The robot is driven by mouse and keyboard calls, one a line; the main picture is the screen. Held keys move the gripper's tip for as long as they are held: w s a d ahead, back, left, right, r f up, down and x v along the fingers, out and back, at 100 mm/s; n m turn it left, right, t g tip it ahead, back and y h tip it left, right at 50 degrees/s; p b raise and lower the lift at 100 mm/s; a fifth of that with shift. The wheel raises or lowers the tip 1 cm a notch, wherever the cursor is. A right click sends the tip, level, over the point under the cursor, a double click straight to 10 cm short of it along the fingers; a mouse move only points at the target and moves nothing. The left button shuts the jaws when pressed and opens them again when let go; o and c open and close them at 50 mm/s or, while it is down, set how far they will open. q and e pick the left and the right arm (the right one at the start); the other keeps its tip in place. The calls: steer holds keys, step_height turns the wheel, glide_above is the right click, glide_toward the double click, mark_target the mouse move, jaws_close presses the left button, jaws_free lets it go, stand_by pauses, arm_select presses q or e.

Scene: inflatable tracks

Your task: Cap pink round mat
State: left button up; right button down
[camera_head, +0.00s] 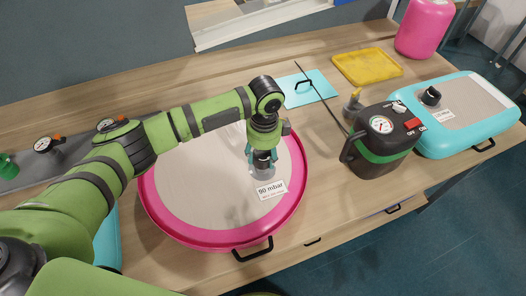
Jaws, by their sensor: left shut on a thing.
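The pink round mat (180,222) lies on the wooden bench, with a pink rim, a pale top and a black handle at its front. A label (270,189) reading 90 mbar lies on its right part. My left gripper (262,165) points down over the mat's right side, just behind the label. It is shut on a small dark thing, probably the cap, at the mat's valve; the fingers hide most of it. I cannot tell whether the cap is seated. My right gripper is not in view.
A black and green pump (381,145) with a gauge and red switch stands right of the mat. A turquoise mat (463,118) with a black cap lies further right. A yellow tray (367,67) and a turquoise sheet (307,87) lie behind. A thin dark rod or hose (322,98) runs towards the pump.

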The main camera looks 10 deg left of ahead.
arm_select(q)
steer(key=shift+p, duration=1.2)
stand_by(1.4)
steer(key=shift+f+b, duration=1.15)
steer(key=shift+f, duration=0.95)
steer(key=shift+r, duration=0.1)
steer(key=shift+r+n+p, duration=0.1)
steer(key=shift+n+p, duration=0.4)
steer(key=shift+p, duration=0.2)
steer(key=shift+n+p, duration=1.25)
steer(key=shift+n, duration=0.85)
